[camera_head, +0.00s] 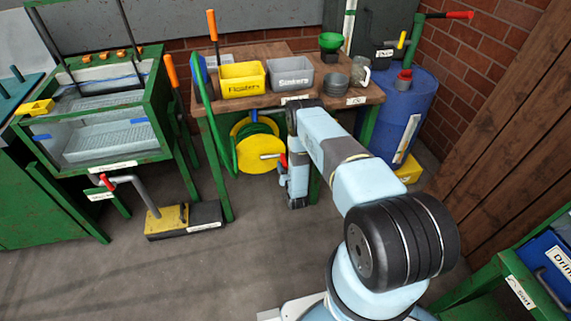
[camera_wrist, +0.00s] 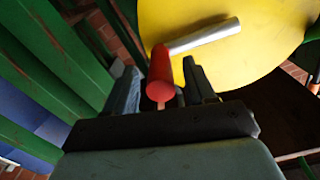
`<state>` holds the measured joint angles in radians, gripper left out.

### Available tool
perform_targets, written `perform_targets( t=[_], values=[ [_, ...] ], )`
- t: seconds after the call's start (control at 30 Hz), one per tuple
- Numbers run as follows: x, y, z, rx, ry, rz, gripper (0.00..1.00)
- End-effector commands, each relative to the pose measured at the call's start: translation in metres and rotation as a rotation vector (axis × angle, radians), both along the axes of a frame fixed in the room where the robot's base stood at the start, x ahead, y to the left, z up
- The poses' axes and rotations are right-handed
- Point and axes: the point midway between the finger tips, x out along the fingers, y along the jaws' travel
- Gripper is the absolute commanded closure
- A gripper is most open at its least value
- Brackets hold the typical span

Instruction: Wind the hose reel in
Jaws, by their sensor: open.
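The hose reel (camera_head: 257,147) hangs under the wooden workbench, a yellow disc with green hose around it. Its yellow face also fills the upper right of the wrist view (camera_wrist: 215,18). A silver crank arm (camera_wrist: 205,37) runs across that face to a red handle (camera_wrist: 160,75); the red handle shows in the head view (camera_head: 283,160) beside my wrist. My gripper (camera_wrist: 160,72) is open, with one finger on each side of the red handle. I cannot tell whether either finger touches it. In the head view my arm hides part of the reel's right side.
The workbench (camera_head: 305,103) carries a yellow bin (camera_head: 241,87) and a grey bin (camera_head: 290,86) above the reel. A green post frame stands left of the reel. A blue drum (camera_head: 405,115) stands to the right. A yellow pedal box (camera_head: 167,222) sits on the floor.

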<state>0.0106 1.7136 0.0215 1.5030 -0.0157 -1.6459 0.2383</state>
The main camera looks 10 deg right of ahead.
Motion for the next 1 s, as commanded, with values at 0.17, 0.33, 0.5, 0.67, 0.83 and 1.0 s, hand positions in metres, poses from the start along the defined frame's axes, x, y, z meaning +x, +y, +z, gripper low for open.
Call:
perform_targets(
  t=[0.17,0.33,0.5,0.67,0.83,1.0],
  values=[
    [0.018,0.000,0.000,0.000,-0.001,0.000,0.45],
    [0.024,0.000,0.000,0.000,0.000,0.000,0.45],
    [0.025,0.000,0.000,0.000,0.001,0.000,0.45],
    [0.025,0.000,0.000,0.000,0.000,0.000,0.53],
    [0.025,-0.001,0.000,0.000,0.000,-0.001,0.69],
    [0.025,-0.001,0.000,0.000,0.000,-0.001,0.86]
  ],
)
